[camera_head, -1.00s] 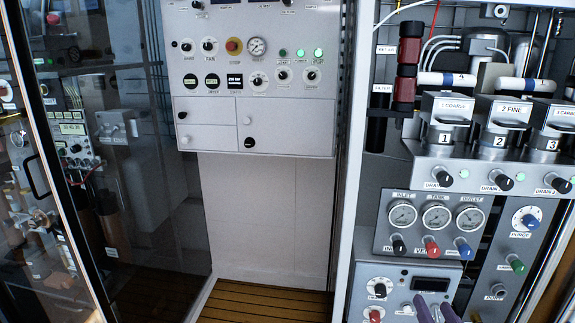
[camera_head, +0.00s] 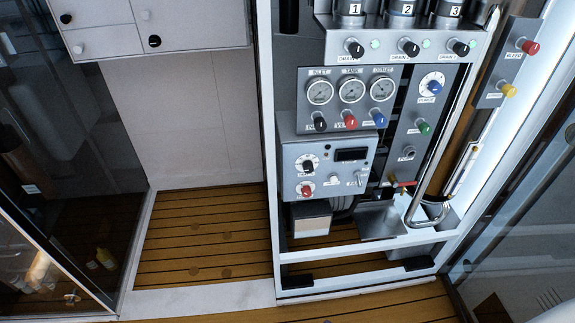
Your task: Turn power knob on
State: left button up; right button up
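A grey control box (camera_head: 328,180) sits low in the white-framed panel. It carries a black knob (camera_head: 308,165) with a white dial on the upper left. A red knob (camera_head: 306,189) is below it. A dark display (camera_head: 351,154) is at the upper right of the box, and small switches (camera_head: 361,178) are below it. The small labels are too blurred to read, so I cannot tell which control is the power knob. Neither of my grippers is in view.
Above the box are three gauges (camera_head: 351,91) with black, red and blue knobs. A bent metal pipe (camera_head: 430,205) runs down at the right. A side plate with a red knob (camera_head: 530,47) is at the upper right. Glass panels stand on both sides. The wooden floor (camera_head: 200,240) is clear.

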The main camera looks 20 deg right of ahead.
aim_at(307, 192)
jog(key=u, duration=1.1)
jog(key=i, duration=0.35)
jog(key=z, duration=1.1)
